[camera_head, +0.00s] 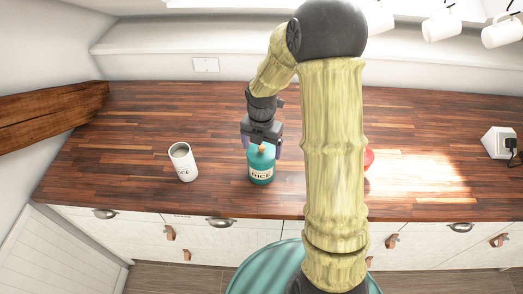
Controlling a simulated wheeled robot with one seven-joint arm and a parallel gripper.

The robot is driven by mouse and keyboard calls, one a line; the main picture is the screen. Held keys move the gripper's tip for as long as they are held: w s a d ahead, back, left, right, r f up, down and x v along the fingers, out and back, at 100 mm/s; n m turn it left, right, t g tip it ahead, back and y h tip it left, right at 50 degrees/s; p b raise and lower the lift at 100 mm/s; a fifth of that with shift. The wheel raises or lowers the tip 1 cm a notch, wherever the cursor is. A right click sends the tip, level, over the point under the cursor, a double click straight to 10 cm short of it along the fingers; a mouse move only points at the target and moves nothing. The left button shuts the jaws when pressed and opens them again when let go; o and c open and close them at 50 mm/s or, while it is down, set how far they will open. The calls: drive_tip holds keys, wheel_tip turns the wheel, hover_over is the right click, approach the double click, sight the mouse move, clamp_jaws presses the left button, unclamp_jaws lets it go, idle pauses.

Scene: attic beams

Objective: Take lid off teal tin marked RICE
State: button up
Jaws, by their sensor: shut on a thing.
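The teal tin marked RICE (261,172) stands upright on the wooden counter, near the middle. Its lid is teal with a light wooden knob (262,149) on top. My gripper (262,148) points down from above, with its fingers on either side of the knob and shut on it. The lid appears to sit at the top of the tin; I cannot tell whether there is a gap between them. A white tin (183,165) with dark lettering ending in "CE" stands to the left, its top looking open.
A red object (369,158) is mostly hidden behind my arm. A white box with a dark plug (498,143) is at the far right of the counter (130,130). White mugs (441,24) hang at the upper right. The counter between the two tins is clear.

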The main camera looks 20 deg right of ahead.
sight(261, 147)
wheel_tip(261, 147, up, 10)
drive_tip(key=shift+b, duration=0.55)
drive_tip(key=shift+s, duration=0.15)
idle(0.4)
